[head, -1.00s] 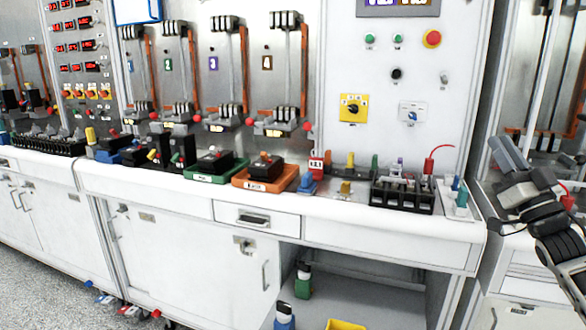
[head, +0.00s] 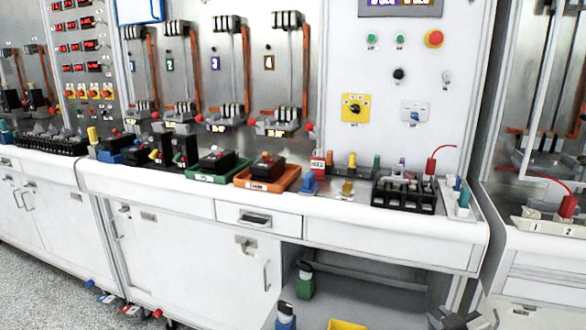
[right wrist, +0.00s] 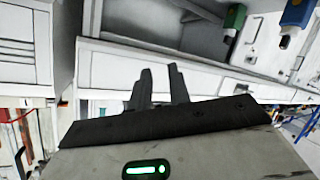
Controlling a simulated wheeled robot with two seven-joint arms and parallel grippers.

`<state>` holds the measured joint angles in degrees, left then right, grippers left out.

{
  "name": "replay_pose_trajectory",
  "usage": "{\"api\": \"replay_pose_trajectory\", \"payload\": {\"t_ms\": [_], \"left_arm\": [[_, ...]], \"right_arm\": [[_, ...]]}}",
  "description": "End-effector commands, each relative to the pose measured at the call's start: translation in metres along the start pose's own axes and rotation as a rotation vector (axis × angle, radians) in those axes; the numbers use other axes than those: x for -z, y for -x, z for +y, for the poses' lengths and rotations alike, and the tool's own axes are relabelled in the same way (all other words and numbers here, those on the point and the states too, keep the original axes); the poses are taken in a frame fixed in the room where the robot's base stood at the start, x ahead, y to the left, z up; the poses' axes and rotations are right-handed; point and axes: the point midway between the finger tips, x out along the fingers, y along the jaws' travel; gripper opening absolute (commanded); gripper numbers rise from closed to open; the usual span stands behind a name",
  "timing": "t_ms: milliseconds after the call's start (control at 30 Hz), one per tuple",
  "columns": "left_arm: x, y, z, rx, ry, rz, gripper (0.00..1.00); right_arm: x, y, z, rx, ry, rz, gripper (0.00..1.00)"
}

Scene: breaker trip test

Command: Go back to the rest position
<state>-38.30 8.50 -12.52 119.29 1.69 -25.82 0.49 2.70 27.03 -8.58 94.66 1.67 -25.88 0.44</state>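My right gripper (head: 456,318) shows at the bottom right edge of the head view, low in front of the workbench. Its two dark fingers (right wrist: 160,85) show in the right wrist view with a gap between them and nothing held. They point toward the white cabinet front. My left gripper is in neither current view. The white workbench (head: 390,232) carries the breaker trays, with the panel of numbered breakers (head: 230,75) behind it.
An orange tray (head: 243,181) and a green tray (head: 200,177) hold black breakers. A black terminal block (head: 405,202) with a red lead stands at the bench's right. Below are an open shelf with a green-based item (head: 305,287) and a yellow bin (head: 346,325).

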Motion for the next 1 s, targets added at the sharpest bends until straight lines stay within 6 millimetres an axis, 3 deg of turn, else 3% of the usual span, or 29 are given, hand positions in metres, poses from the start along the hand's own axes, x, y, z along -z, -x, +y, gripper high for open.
{"api": "replay_pose_trajectory", "payload": {"t_ms": [33, 200, 400, 567, 700, 1000], "left_arm": [[0.0, 0.0, 0.0, 0.0, 0.0, 0.0, 0.36], [0.0, 0.0, 0.0, 0.0, 0.0, 0.0, 0.36], [0.0, 0.0, 0.0, 0.0, 0.0, 0.0, 0.36], [0.0, 0.0, 0.0, 0.0, 0.0, 0.0, 0.36], [-0.009, -0.01, 0.002, -0.011, 0.027, 0.021, 0.36], [-0.006, -0.009, 0.004, -0.019, 0.046, 0.035, 0.36]], "right_arm": [[-0.018, 0.017, -0.037, 0.055, -0.031, -0.021, 0.19], [-0.055, 0.084, -0.134, 0.202, -0.148, -0.085, 0.19], [-0.073, 0.161, -0.202, 0.301, -0.291, -0.156, 0.19], [-0.075, 0.206, -0.229, 0.336, -0.382, -0.204, 0.19], [-0.084, 0.199, -0.236, 0.34, -0.413, -0.184, 0.19], [-0.081, 0.199, -0.237, 0.344, -0.434, -0.172, 0.19]]}}
